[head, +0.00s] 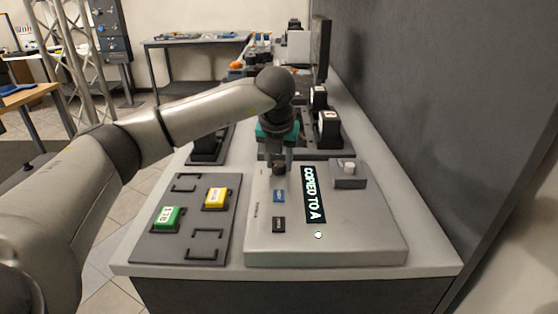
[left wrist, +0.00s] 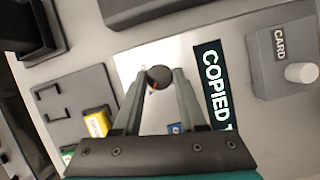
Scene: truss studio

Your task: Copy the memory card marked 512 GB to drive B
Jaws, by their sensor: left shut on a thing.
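My left gripper (head: 278,164) is shut on a dark round knob (left wrist: 158,78) with a small orange mark, at the far left part of the grey copier (head: 350,235). The copier's screen (head: 313,194) reads "COPIED TO A". Below the gripper are a blue piece (head: 279,196) and a dark piece (head: 278,224) set in the copier. A green card (head: 167,217) and a yellow card (head: 215,198) lie in holders on the dark tray (head: 150,248) to the left; their small labels are hard to read surely. My right gripper is not in view.
A grey box marked CARD with a pale knob (left wrist: 301,73) stands on the copier's right; it also shows in the head view (head: 348,181). Two holders on the tray are empty. Dark stands are behind the copier. A wall runs along the right.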

